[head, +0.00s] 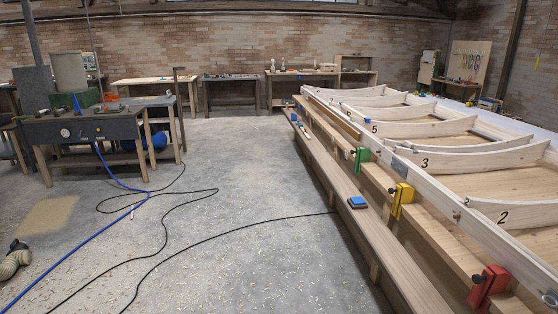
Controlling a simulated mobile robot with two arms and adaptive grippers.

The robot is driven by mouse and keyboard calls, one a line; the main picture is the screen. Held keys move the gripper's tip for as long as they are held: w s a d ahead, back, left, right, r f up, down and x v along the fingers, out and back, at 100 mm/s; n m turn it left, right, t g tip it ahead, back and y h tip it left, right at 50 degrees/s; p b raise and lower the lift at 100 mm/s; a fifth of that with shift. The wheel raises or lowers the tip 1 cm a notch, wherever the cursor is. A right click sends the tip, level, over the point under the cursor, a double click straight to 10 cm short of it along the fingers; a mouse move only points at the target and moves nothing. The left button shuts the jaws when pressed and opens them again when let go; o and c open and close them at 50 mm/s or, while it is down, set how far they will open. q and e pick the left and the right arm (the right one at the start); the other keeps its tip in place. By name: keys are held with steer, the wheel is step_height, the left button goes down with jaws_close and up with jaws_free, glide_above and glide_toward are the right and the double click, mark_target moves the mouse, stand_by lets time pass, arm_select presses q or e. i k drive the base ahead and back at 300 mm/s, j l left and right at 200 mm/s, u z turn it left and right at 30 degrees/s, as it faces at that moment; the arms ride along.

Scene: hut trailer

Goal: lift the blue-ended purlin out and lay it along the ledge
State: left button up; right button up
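I cannot make out a blue-ended purlin for certain. A long pale timber frame (410,157) runs down the right side, with curved ribs across it. One rib (430,161) bears the number 3, and a nearer rib (510,213) bears the number 2. A long low wooden ledge (335,172) runs along the frame's left side. A blue block (357,202) lies on the ledge, and a small blue spot (293,117) shows near its far end. Neither of my grippers is in view.
Red (487,287), yellow (401,198) and green (361,161) clamps stick out from the frame's left side. Black cable (215,229) and a blue hose (75,252) lie across the floor. A dark workbench (85,129) stands left. The middle floor is otherwise open, with scattered shavings.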

mark_target(357, 114)
steer(key=i, duration=2)
steer(key=i+j+z, duration=0.1)
steer(key=i, duration=0.4)
steer(key=i+j+z, duration=0.1)
steer(key=i, duration=0.4)
steer(key=i+j, duration=0.15)
steer(key=i, duration=0.3)
steer(key=i+j+z, duration=0.15)
steer(key=i, duration=0.35)
steer(key=i+j+z, duration=0.3)
steer(key=i+z, duration=0.2)
steer(key=i+j+z, duration=0.5)
steer(key=i+j, duration=0.15)
steer(key=j, duration=0.15)
steer(key=i+j+z, duration=0.1)
steer(key=j, duration=0.2)
steer(key=i, duration=0.05)
